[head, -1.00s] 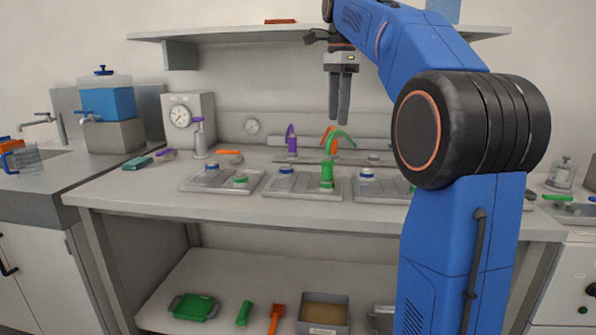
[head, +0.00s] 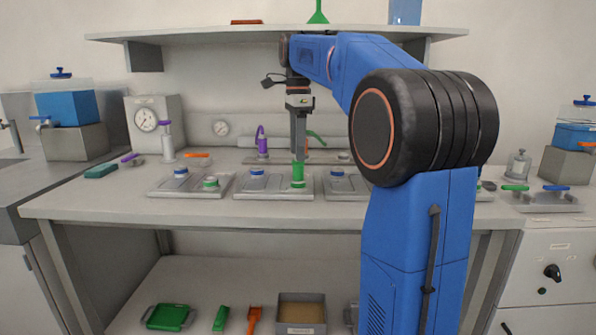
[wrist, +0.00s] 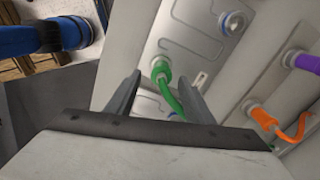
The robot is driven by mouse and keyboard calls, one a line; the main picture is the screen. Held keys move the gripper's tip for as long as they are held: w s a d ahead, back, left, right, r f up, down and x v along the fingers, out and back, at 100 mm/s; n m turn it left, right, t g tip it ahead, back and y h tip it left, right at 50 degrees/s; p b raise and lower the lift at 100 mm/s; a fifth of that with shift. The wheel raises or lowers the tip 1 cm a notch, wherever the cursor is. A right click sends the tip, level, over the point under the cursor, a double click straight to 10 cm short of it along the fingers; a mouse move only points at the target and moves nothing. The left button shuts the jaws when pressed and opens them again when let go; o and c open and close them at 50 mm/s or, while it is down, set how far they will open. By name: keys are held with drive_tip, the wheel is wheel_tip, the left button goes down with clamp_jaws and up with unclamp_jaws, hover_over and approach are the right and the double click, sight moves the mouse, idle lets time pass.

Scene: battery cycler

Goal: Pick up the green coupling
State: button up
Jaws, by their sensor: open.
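The green coupling (head: 298,174) stands upright on the middle grey plate on the bench, with a green hose curving from its top. It also shows in the wrist view (wrist: 161,71), with its hose running down between the fingers. My gripper (head: 298,152) points straight down, directly above the coupling in the head view, and its fingertips are at about the top of it. In the wrist view my gripper (wrist: 157,88) is open, with one finger on each side of the coupling and hose. I cannot tell whether the fingers touch it.
A purple coupling (head: 262,143) and an orange one, partly hidden, stand behind on the rear strip. Grey plates with blue and green caps flank the spot, including the left plate (head: 190,188). A shelf (head: 220,34) hangs above. The bench front edge is clear.

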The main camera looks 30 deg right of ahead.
sight(297, 166)
drive_tip(key=shift+w+d+f, duration=0.1)
drive_tip(key=shift+f, duration=2.95)
drive_tip(key=shift+c, duration=0.3)
drive_tip(key=c, duration=1.1)
